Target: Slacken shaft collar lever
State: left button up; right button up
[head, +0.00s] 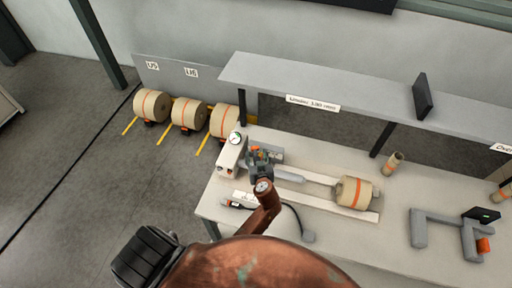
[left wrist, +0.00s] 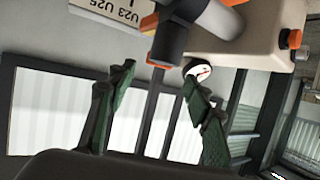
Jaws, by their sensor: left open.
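The unwind shaft (head: 318,180) runs from the machine housing (head: 230,155) to a kraft roll with an orange band (head: 355,192). In the left wrist view the grey shaft (left wrist: 217,18) carries a dark collar (left wrist: 170,42) with an orange lever (left wrist: 149,22). My left gripper (head: 260,156) is over the housing end of the shaft and hides much of the collar in the head view. In the left wrist view its two fingers (left wrist: 160,70) are spread and empty, with the collar just beyond the gap between the tips. I cannot tell any contact. My right gripper is out of view.
A gauge (head: 235,138) tops the housing. A grey shelf (head: 350,90) on dark posts overhangs the bench's back. Several kraft rolls (head: 188,113) stand on the floor at left. A small core (head: 393,163) and a grey bracket-like fixture (head: 445,232) occupy the bench's right.

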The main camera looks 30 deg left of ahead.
aim_at(255, 148)
pick_arm(q)
jog(key=x, duration=0.4)
jog(key=shift+w+d+p, duration=0.15)
jog(key=shift+p, duration=0.15)
jog(key=shift+w+f, duration=0.1)
jog(key=shift+w, duration=0.1)
jog(key=shift+w+a+f, duration=0.1)
jog(key=shift+a, duration=0.25)
grip_shut()
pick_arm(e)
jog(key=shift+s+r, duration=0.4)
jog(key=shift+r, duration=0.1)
